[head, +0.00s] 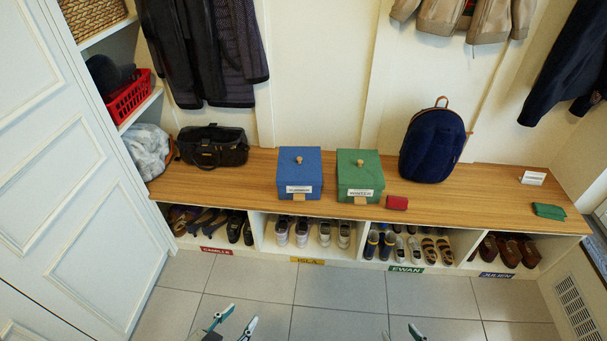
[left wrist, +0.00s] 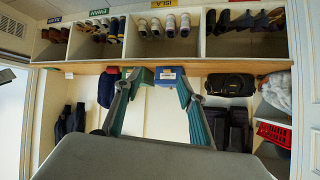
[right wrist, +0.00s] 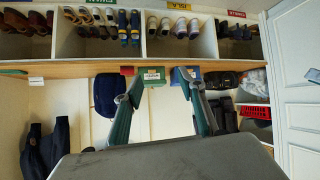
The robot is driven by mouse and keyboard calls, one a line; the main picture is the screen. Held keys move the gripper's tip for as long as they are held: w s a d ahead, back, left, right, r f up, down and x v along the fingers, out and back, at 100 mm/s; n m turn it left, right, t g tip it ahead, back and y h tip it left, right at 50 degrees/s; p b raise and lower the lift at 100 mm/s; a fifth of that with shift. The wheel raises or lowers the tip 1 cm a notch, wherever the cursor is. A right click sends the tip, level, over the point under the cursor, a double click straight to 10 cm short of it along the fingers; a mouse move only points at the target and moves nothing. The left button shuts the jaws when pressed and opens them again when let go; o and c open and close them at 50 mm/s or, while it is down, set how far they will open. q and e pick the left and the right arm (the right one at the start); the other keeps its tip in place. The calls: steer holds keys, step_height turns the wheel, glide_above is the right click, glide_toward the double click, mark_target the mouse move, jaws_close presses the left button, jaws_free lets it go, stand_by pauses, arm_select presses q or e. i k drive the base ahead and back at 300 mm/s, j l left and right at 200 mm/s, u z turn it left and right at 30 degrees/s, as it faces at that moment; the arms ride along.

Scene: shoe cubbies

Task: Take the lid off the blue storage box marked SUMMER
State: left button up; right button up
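The blue storage box (head: 288,192) stands on the wooden bench, with its lid (head: 310,168) on and a round wooden knob (head: 299,159) on top. A white label on its front seems to read SUMMER, though it is small. The box also shows upside down in the left wrist view (left wrist: 170,82) and partly in the right wrist view (right wrist: 181,75). My left gripper (head: 236,319) is open and empty, well in front of the bench. My right gripper (head: 415,332) is open and empty at the lower edge; its spread fingers show in the right wrist view (right wrist: 163,92).
A green box (head: 360,170) labelled WINTER stands close right of the blue box. A red wallet (head: 397,203), navy backpack (head: 432,146) and black bag (head: 212,147) are on the bench (head: 500,185). Shoe cubbies lie below. The floor (head: 340,290) in front is clear.

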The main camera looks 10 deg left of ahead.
mark_target(297, 166)
steer(key=i+j+z, duration=0.5)
steer(key=j, duration=0.35)
steer(key=i+j+z, duration=0.3)
steer(key=j, duration=0.35)
steer(key=i+j+z, duration=0.15)
steer(key=j, duration=0.2)
steer(key=i+j+z, duration=0.15)
steer(key=j, duration=0.25)
